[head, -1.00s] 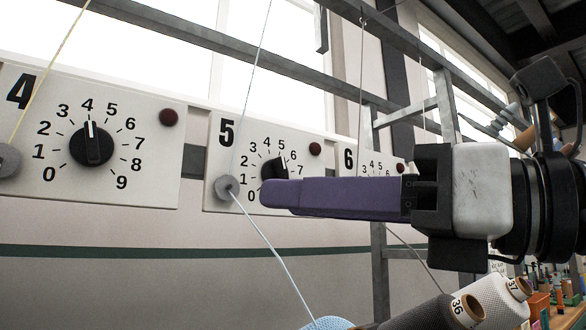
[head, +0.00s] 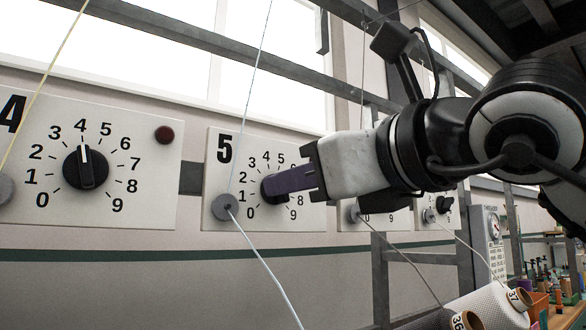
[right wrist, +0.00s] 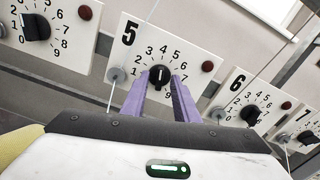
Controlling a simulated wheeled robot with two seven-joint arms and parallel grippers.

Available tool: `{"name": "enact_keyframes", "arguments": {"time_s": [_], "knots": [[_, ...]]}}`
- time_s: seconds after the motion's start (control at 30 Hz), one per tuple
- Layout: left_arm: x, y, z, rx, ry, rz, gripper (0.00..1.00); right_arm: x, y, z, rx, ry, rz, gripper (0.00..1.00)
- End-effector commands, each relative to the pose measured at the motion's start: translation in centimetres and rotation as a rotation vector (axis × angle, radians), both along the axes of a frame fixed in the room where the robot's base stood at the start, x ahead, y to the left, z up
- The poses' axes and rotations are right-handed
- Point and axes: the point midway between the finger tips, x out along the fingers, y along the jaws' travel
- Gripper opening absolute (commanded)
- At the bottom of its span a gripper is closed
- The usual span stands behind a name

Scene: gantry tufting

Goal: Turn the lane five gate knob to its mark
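The lane five gate knob (right wrist: 160,75) is a black dial with a white pointer, on the white panel marked 5 (head: 222,178). In the right wrist view its pointer stands nearly upright, around 4 to 5; the exact reading is unclear. My right gripper (right wrist: 160,78) has its two purple fingers on either side of the knob, tips close to its sides. I see no clear grip; whether they touch is hard to tell. In the head view a purple finger (head: 290,181) covers much of the knob. I cannot make out the target mark. My left gripper is not in view.
The lane four panel (head: 150,190) and its knob (head: 86,167) are to the left. The lane six panel (right wrist: 238,95) is to the right. A grey round guide (head: 225,207) carries a thread beside the lane five knob.

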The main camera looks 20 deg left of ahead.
Motion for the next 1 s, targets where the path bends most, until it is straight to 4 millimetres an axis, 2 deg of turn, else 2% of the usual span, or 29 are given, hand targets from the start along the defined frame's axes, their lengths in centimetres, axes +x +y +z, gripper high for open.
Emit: {"name": "enact_keyframes", "arguments": {"time_s": [0.1,0.4,0.57,1.0], "knots": [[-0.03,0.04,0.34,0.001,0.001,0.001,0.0,0.52,0.66,0.02,-0.001,0.0,0.0,0.27],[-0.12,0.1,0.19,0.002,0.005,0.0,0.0,0.64,0.82,-0.1,-0.001,-0.001,0.0,0.27],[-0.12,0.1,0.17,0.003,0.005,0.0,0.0,0.61,0.82,-0.08,-0.001,-0.001,0.001,0.0],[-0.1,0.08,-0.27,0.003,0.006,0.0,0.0,0.57,0.81,-0.15,-0.033,-0.044,0.0,0.0]]}}
